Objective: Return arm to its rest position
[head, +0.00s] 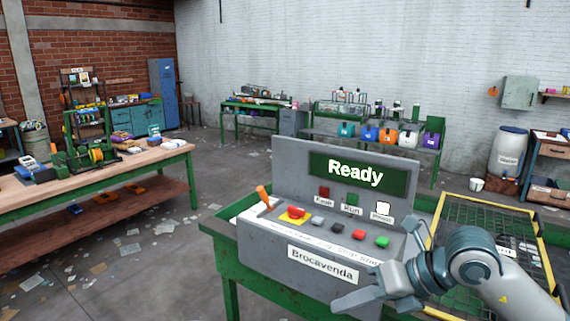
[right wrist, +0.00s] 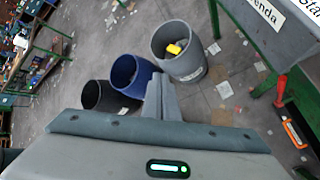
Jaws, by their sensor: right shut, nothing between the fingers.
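My right arm comes in from the lower right of the head view. Its gripper (head: 358,297) is in front of the grey control console (head: 262,246), near its lower right corner. In the right wrist view the fingers (right wrist: 160,95) are together with nothing between them. The console's green screen (head: 360,172) reads "Ready". Its panel has a red button on a yellow base (head: 295,214), several other buttons, and an orange-handled lever (head: 264,196) at the left. My left gripper is not in view.
The right wrist view shows a grey bin (right wrist: 190,65) holding something yellow, a blue bin (right wrist: 130,75) and a black bin (right wrist: 100,97) on the littered floor. A yellow-edged mesh frame (head: 437,222) stands right of the console. A wooden workbench (head: 120,172) is at the left.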

